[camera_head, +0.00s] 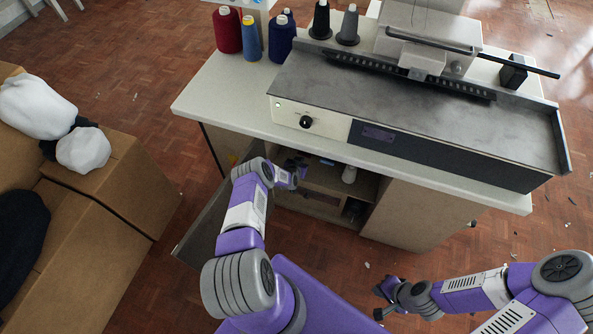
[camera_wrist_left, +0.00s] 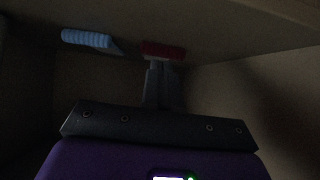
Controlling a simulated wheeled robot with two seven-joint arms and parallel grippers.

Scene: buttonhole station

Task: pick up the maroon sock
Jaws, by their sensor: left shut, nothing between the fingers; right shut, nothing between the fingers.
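In the left wrist view a small dark red thing (camera_wrist_left: 162,50), perhaps the maroon sock, shows just beyond the tips of my left gripper (camera_wrist_left: 163,66). It is too dark to tell whether they touch. No maroon sock can be made out in the head view. My left gripper (camera_head: 299,168) is shut and empty, at the opening of the cabinet (camera_head: 398,211) under the worktop. My right gripper (camera_head: 381,301) is shut and empty, low over the floor in front of the cabinet.
A light blue ribbed thing (camera_wrist_left: 86,38) lies left of the red one. The open cabinet door (camera_head: 203,232) stands left of my left arm. The worktop (camera_head: 225,103) overhangs the opening. Cardboard boxes (camera_head: 95,268) with white bundles (camera_head: 38,106) stand at left.

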